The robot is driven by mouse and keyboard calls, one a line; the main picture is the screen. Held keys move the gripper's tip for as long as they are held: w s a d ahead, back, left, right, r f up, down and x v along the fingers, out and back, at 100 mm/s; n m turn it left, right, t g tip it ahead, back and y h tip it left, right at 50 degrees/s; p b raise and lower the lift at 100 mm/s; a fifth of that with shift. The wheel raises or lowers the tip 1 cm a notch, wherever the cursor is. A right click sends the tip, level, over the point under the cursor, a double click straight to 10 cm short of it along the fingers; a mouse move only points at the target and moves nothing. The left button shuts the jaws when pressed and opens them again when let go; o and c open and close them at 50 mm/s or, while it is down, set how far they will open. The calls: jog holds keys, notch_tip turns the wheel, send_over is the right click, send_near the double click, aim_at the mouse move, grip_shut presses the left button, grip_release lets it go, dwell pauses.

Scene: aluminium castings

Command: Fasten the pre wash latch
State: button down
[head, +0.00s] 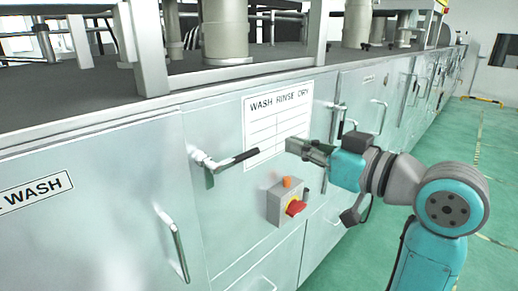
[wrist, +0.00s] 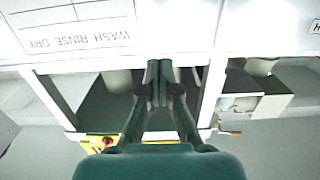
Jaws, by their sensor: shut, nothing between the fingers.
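The latch (head: 228,162), a metal lever with a black grip, is on the cabinet front at the right edge of the door whose partly cut-off label (head: 36,192) reads "WASH". Its lever points right and slightly up, away from that door. My gripper (head: 290,146) is shut and empty, to the right of the latch's black grip and apart from it, in front of the white sign. In the wrist view the closed fingers of my gripper (wrist: 160,68) show in the middle. I cannot make out the latch there.
The "WASH RINSE DRY" sign (head: 277,118) is behind my gripper; it shows upside down in the wrist view (wrist: 75,22). A grey switch box (head: 283,203) with a red knob sticks out below. Another latch (head: 339,122) is to the right. A door handle (head: 172,243) is lower left. Green floor (head: 485,170) is open at right.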

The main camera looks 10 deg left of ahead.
send_over(256, 151)
jog(key=s, duration=0.4)
jog(key=shift+w+d+f, duration=0.1)
jog(key=shift+w+f, duration=0.15)
jog(key=shift+f, duration=0.85)
jog(key=shift+w+f, duration=0.25)
jog(key=shift+f, duration=0.85)
jog(key=shift+f, duration=0.15)
jog(key=s+a+f+m, duration=0.2)
jog(key=f+m, duration=0.3)
jog(key=m, duration=0.3)
jog(key=s+a+f+m+y, duration=0.1)
jog(key=s+f+m, duration=0.1)
jog(key=f+m, duration=0.3)
jog(key=shift+s+a+m, duration=0.35)
jog(key=shift+s+m, duration=0.05)
jog(key=shift+m, duration=1.2)
jog(key=shift+s, duration=0.1)
